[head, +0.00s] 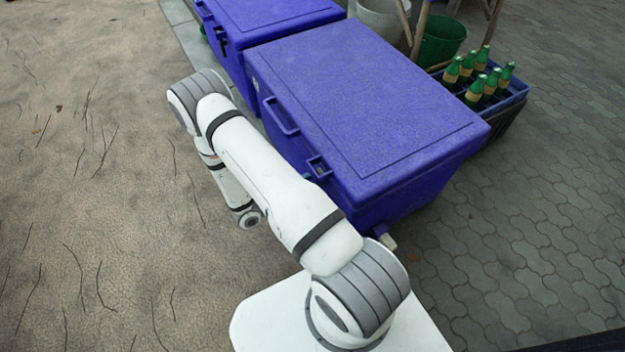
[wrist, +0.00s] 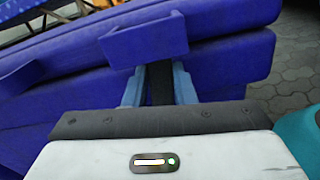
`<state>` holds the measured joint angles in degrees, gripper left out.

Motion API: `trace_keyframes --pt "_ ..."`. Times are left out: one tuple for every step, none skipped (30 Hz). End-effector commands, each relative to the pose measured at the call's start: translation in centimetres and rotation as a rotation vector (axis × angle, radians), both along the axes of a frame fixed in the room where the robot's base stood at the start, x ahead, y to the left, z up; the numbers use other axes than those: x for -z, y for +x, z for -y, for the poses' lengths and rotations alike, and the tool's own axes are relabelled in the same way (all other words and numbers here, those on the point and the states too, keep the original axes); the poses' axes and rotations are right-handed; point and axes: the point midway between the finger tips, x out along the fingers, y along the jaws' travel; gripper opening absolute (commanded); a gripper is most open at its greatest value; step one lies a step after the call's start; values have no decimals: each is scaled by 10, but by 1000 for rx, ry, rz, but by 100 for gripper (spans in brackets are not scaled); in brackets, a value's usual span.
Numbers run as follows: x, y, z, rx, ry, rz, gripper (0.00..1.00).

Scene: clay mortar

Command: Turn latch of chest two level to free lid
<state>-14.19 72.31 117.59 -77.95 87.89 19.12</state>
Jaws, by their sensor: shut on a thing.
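A blue chest (head: 370,100) with a closed lid stands beside my arm in the head view. A blue latch bracket (head: 318,167) sits on its front, right of the handle. In the wrist view the blue bracket (wrist: 145,40) stands out from the chest front (wrist: 225,65), across the lid seam. My gripper (wrist: 158,88) has its two pale fingers close on either side of a dark upright piece just below the bracket, likely part of the latch. The latch's exact angle is partly hidden.
A second blue chest (head: 265,20) stands just behind. A crate of green bottles (head: 490,95), a green bucket (head: 440,40) and a pale bucket (head: 382,15) are at the back right. Bare sandy ground (head: 80,200) lies left; open paving (head: 530,230) lies right.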

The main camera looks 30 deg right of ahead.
Motion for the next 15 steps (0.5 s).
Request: trace_keyframes --pt "1 -1 0 0 0 35 1" --pt "1 -1 0 0 1 61 1" --pt "1 -2 0 0 2 96 1" --pt "2 -3 0 0 3 123 1" --pt "2 -3 1 0 4 152 1" --pt "2 -4 1 0 5 190 1" --pt "2 -4 1 0 6 219 1" --pt "3 -5 1 0 7 248 1" --pt "3 -5 1 0 9 286 1" --pt "3 -5 1 0 10 315 1" --pt "3 -6 1 0 11 344 1" --pt "4 -7 1 0 12 381 1" --pt "4 -7 1 0 13 409 1" --pt "4 -8 1 0 14 438 1" --pt "5 -8 1 0 15 475 1"
